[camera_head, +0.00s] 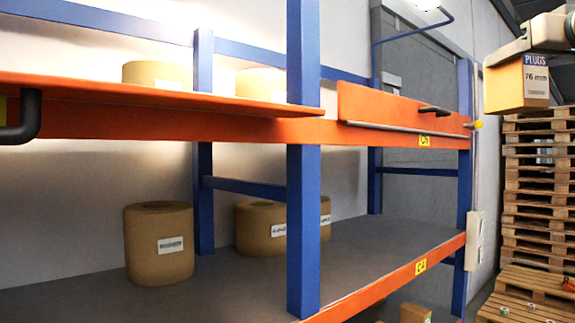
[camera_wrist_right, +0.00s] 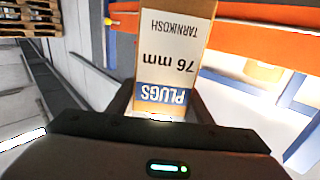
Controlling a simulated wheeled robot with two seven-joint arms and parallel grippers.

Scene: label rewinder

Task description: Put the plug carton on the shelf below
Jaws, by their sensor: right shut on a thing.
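The plug carton (camera_head: 518,85) is a tan box with a white and blue label reading PLUGS 76 mm. It hangs in the air at the upper right in the head view, to the right of the rack. My right gripper (camera_head: 535,48) is shut on its top. In the right wrist view the carton (camera_wrist_right: 176,50) sits between the two dark fingers, its label facing the camera. The lower shelf (camera_head: 375,238) is a grey deck with an orange front beam. The carton is higher than this deck and apart from it. My left gripper is not in view.
Brown label rolls (camera_head: 159,243) stand on the lower shelf's left and middle; its right part is clear. Blue uprights (camera_head: 303,215) and an orange upper beam (camera_head: 230,129) with a hinged-looking orange panel (camera_head: 385,108) frame the opening. Stacked pallets (camera_head: 538,190) stand right.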

